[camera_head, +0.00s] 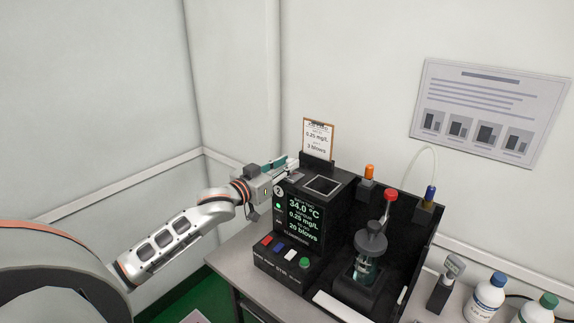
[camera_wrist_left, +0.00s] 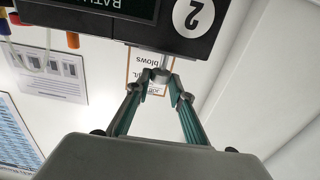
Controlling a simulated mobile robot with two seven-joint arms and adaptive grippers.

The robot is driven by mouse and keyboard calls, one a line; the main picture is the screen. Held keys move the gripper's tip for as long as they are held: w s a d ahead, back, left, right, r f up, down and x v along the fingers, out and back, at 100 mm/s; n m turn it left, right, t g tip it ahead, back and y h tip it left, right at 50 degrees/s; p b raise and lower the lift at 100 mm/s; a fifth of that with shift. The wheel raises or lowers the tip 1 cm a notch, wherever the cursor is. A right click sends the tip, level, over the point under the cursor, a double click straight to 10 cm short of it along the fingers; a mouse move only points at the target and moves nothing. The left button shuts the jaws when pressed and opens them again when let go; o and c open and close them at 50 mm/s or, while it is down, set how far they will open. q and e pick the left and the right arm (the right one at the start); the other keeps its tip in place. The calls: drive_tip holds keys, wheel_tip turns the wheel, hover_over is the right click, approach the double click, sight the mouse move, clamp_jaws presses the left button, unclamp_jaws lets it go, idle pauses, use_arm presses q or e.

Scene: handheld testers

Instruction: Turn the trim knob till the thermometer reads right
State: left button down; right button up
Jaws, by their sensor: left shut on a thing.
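The black tester (camera_head: 316,215) stands on the bench, its screen (camera_head: 304,214) reading 34.0 °C, 0.25 mg/L and 20 blows. My left gripper (camera_head: 285,162) is at the tester's upper left side. In the left wrist view my left gripper (camera_wrist_left: 159,77) is shut with its fingertips on a small grey trim knob (camera_wrist_left: 161,62) that sticks out of the tester's case; the fingertips cover part of it. The knob is hidden in the head view. A small thermometer with a grey display (camera_head: 454,266) stands on the bench at right; its reading is too small to read. My right gripper is not in view.
A clipboard card (camera_head: 318,138) stands behind the tester. A jar with a dark lid (camera_head: 370,240) sits in the black bay, below red, orange and blue fittings. A blue-capped bottle (camera_head: 486,298) and a green-capped bottle (camera_head: 540,309) stand at right.

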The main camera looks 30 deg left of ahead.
use_arm(q)
drive_tip(key=shift+a+m+h, duration=0.2)
drive_tip(key=shift+m+h, duration=0.6)
drive_tip(key=shift+h, duration=0.4)
drive_tip(key=c, duration=1.8)
unclamp_jaws()
drive_tip(key=shift+r+v, duration=0.1)
drive_tip(key=shift+v, duration=2.9)
drive_tip(key=shift+r+v, duration=0.15)
drive_tip(key=shift+v, duration=2.8)
drive_tip(key=shift+a, duration=0.1)
drive_tip(key=shift+f, duration=0.1)
